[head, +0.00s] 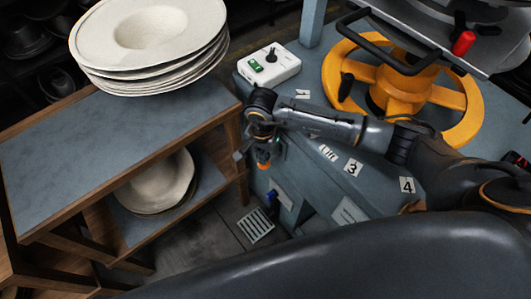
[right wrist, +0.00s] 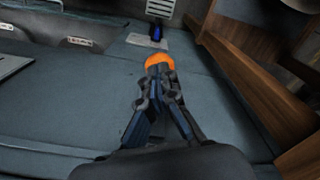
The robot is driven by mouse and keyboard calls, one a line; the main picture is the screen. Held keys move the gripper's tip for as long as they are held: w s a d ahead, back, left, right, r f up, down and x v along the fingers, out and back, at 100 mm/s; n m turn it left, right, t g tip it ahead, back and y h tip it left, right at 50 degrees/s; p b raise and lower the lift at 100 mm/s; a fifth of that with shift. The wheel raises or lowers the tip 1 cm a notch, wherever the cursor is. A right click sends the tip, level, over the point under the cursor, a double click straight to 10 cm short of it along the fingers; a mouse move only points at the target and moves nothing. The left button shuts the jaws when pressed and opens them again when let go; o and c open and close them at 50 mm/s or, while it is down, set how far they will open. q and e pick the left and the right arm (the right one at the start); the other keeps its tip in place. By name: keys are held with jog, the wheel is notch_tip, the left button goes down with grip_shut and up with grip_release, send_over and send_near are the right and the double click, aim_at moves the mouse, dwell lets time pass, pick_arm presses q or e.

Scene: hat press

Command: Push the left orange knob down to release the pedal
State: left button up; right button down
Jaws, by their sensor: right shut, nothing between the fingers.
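The left orange knob (head: 263,166) sits on the side of the grey-blue press below the machine's top edge, largely covered by my right gripper. It also shows in the right wrist view as an orange rounded shape (right wrist: 159,60) just beyond my fingertips. My right gripper (right wrist: 161,72) is shut and empty, with its fingertips at the knob. They look touching or very close; I cannot tell which. In the head view the gripper (head: 259,154) hangs at the press corner. No pedal can be made out. My left gripper is not in view.
A wooden shelf (head: 60,155) with stacked pale hats (head: 150,40) stands close to the left of the press. A blue part (head: 272,198) is lower on the press. A white box (head: 270,65) and a yellow wheel (head: 400,90) are above. A floor grate (head: 255,225) lies below.

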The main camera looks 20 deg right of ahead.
jog(key=shift+s+a+f, duration=0.25)
jog(key=shift+s+f, duration=0.1)
jog(key=shift+w+d+r+p, duration=0.15)
jog(key=shift+r+p, duration=0.65)
jog(key=shift+r, duration=0.5)
jog(key=shift+w+d+r+p, duration=0.2)
jog(key=shift+r+p, duration=0.65)
jog(key=shift+r, duration=0.5)
jog(key=shift+w+d+r+p, duration=0.15)
jog(key=shift+r+p, duration=0.65)
jog(key=shift+r, duration=0.5)
jog(key=shift+s+f, duration=0.1)
